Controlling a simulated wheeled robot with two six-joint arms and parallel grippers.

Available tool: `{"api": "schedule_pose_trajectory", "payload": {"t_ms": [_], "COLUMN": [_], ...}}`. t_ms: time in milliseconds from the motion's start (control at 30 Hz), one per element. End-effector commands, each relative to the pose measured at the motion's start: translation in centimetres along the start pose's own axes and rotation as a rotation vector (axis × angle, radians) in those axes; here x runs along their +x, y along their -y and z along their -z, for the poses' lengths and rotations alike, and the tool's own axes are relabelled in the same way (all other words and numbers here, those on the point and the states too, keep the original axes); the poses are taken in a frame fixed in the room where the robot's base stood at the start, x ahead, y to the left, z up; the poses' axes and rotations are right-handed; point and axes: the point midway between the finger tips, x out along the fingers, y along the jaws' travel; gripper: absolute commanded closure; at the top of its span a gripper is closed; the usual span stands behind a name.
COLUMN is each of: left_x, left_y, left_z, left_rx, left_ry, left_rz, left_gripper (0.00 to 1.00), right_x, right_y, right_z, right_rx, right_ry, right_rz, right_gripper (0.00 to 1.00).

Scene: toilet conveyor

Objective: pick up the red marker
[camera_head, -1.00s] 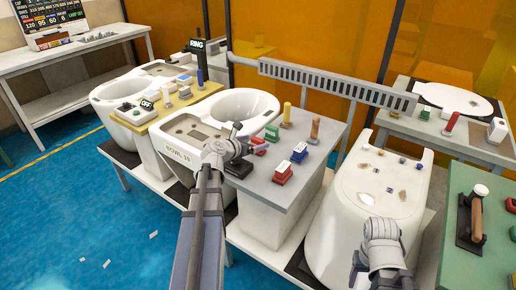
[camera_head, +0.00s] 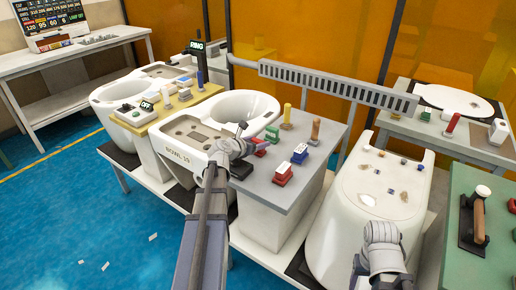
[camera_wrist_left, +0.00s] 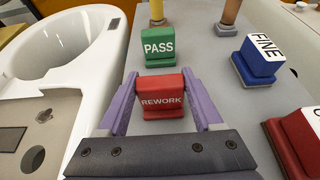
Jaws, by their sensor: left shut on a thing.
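The red block with a white REWORK label (camera_wrist_left: 161,95) is the red marker between my left gripper's purple fingers in the left wrist view. My left gripper (camera_wrist_left: 163,104) is shut on it, one finger at each side. The block looks upright and close to the grey tabletop; I cannot tell whether it touches. In the head view the red block (camera_head: 261,143) is partly hidden by my left gripper (camera_head: 252,148). Part of my right arm shows at the lower right of the head view, but its fingers do not.
A green PASS block (camera_wrist_left: 158,47) stands just behind the red one. A blue FINE block (camera_wrist_left: 257,62) and another red block (camera_head: 283,173) stand to the right. The white bowl (camera_head: 243,106) is close on the left. Yellow (camera_head: 287,115) and brown (camera_head: 315,131) posts stand behind.

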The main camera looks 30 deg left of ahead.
Motion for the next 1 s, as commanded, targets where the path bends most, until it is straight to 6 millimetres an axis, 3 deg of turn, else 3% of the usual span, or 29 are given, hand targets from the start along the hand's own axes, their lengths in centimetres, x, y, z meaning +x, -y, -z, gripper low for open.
{"api": "schedule_pose_trajectory", "payload": {"t_ms": [33, 233, 667, 1000], "left_x": [0.0, 0.0, -0.3, -1.9], "left_y": [0.0, 0.0, 0.0, 0.0], "left_z": [0.0, 0.0, -0.8, -4.7], "left_rx": [0.0, 0.0, 0.0, 0.0], "left_ry": [0.0, 0.0, 0.0, 0.0], "left_rz": [0.0, 0.0, 0.0, 0.0], "left_gripper": [0.69, 0.91, 0.91, 0.91], "right_x": [0.0, 0.0, -0.9, -5.1], "right_y": [0.0, 0.0, -0.1, -0.5], "right_z": [0.0, 0.0, -0.1, -0.3], "right_rx": [0.0, 0.0, 0.0, 0.001], "right_ry": [0.0, 0.0, 0.0, 0.0], "right_rz": [0.0, 0.0, 0.0, 0.0], "right_gripper": [0.39, 0.39, 0.39, 0.39]}}
